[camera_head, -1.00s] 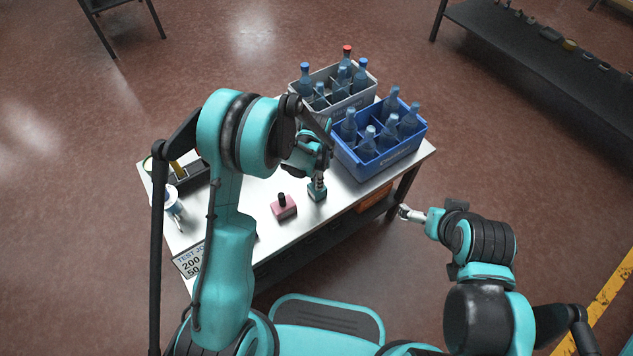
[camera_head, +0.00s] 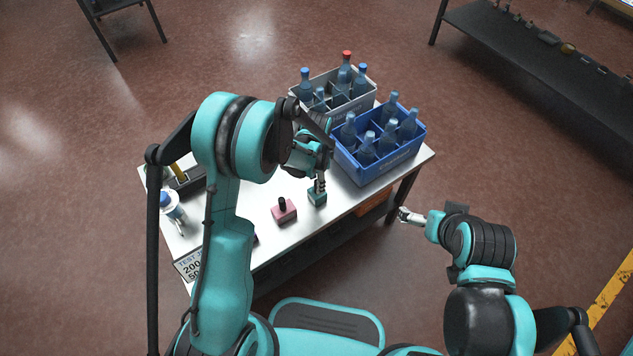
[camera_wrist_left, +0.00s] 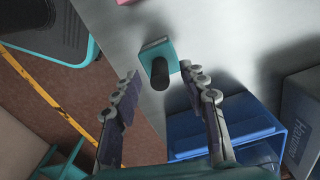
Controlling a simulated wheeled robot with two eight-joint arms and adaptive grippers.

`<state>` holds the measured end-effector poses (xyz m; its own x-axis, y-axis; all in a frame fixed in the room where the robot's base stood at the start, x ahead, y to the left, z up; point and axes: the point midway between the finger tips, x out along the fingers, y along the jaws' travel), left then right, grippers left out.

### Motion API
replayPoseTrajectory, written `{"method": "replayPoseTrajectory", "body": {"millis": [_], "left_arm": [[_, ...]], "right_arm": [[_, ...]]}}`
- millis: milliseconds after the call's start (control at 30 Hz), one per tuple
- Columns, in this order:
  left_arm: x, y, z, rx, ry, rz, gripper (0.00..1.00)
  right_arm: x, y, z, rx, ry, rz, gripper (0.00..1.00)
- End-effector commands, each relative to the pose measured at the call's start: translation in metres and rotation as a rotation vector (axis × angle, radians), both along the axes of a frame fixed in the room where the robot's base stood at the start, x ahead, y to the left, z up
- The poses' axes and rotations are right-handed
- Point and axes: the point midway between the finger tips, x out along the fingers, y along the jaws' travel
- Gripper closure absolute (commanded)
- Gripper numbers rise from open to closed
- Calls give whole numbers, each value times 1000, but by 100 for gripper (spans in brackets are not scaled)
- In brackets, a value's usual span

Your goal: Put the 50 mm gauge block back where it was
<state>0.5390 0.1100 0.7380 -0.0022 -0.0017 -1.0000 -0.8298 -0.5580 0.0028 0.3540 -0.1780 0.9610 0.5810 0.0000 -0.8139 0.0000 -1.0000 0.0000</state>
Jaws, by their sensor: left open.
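A teal block (camera_head: 317,198) with a dark knob stands on the white table near its front edge. A pink block (camera_head: 284,212) with a black knob stands to its left. No size marking is readable on either, so I cannot tell which is the 50 mm gauge block. My left gripper (camera_head: 319,184) is right above the teal block. In the left wrist view my left gripper (camera_wrist_left: 160,78) is open, its fingers on either side of the teal block's knob (camera_wrist_left: 160,76), with gaps visible. My right gripper (camera_head: 411,215) is off the table's front right side; its jaws are too small to judge.
A blue crate (camera_head: 383,175) and a grey crate (camera_head: 334,110) of bottles stand behind and right of the teal block. A sign reading "200" and "50" (camera_head: 190,268) is at the front left. A white and blue bottle (camera_head: 170,207) and dark tray stand at left.

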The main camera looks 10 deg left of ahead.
Motion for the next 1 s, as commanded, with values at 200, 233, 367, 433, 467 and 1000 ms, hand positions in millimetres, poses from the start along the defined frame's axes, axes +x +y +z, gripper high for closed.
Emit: {"method": "replayPoseTrajectory", "body": {"millis": [200, 233, 367, 433, 467, 1000], "left_arm": [[0, 0, 57, 0, 0, 0, 57], [0, 0, 63, 0, 0, 0, 57], [0, 0, 84, 0, 0, 0, 57], [0, 0, 91, 0, 0, 0, 57], [0, 0, 93, 0, 0, 0, 57], [-67, 34, 220, -68, -246, 400, 57]], "right_arm": [[0, 0, 27, 0, 0, 0, 0], [0, 0, 30, 0, 0, 0, 0], [0, 0, 38, 0, 0, 0, 0], [0, 0, 40, 0, 0, 0, 0], [0, 0, 41, 0, 0, 0, 0], [0, 0, 41, 0, 0, 0, 0]]}}
